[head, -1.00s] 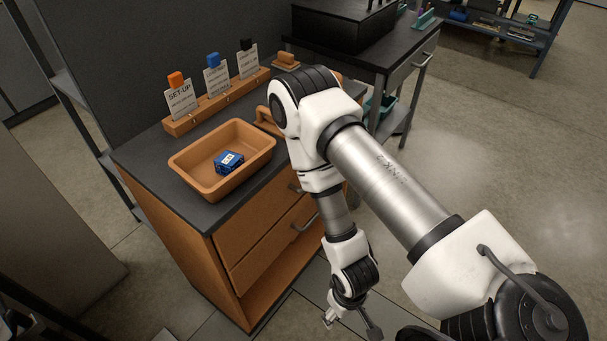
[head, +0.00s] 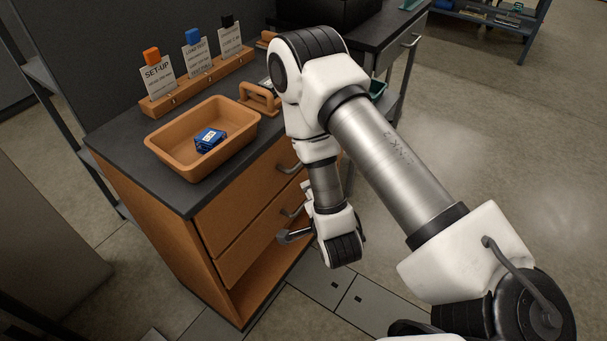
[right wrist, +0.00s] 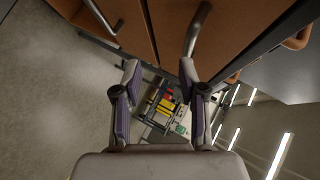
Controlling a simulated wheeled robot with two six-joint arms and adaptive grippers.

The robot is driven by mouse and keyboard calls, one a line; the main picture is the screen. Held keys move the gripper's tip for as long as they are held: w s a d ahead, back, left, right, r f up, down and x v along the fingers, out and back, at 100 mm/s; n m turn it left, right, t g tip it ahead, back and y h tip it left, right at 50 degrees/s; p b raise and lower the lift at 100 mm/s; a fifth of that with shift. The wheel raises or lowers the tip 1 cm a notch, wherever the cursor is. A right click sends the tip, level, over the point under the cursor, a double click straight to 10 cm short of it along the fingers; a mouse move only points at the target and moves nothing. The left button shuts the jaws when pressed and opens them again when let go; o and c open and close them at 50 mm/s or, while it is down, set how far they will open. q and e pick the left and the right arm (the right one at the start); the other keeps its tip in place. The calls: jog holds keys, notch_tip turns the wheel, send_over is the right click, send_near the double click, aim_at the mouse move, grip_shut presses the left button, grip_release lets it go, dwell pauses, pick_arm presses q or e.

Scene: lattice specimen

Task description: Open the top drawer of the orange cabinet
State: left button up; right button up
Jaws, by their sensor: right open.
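The orange cabinet (head: 168,225) stands under a dark worktop. Its top drawer (head: 232,202) looks shut, with a grey bar handle (head: 288,168) partly beside my right arm. In the right wrist view the top drawer's handle (right wrist: 197,30) is just beyond the right-hand fingertip, and the lower drawer's handle (right wrist: 105,20) is further left. My right gripper (right wrist: 160,72) is open and empty, pointing toward the drawer fronts, with no handle between its fingers. In the head view its fingers are mostly hidden by my wrist. My left gripper is not in view.
On the worktop are an orange tray (head: 161,151) with a blue box (head: 210,139) inside, an orange handled object (head: 259,98) and a card rack (head: 203,84). A dark side table (head: 385,42) stands behind. Open floor (head: 480,140) lies to the right.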

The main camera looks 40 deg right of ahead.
jog(key=w+d+m+t+b, duration=0.1)
jog(key=w+d+b, duration=0.1)
jog(key=w, duration=0.1)
jog(key=w+d+t+h+b, duration=0.1)
jog(key=w+d+b, duration=0.1)
jog(key=w, duration=0.2)
jog(key=w+d+m+h+b, duration=0.1)
jog(key=w+d, duration=0.1)
jog(key=w, duration=0.2)
jog(key=shift+w+m+t+b, duration=0.2)
jog(key=shift+m+t+b, duration=0.1)
jog(key=shift+t+b, duration=0.1)
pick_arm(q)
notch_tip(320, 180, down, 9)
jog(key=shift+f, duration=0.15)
pick_arm(e)
grip_shut()
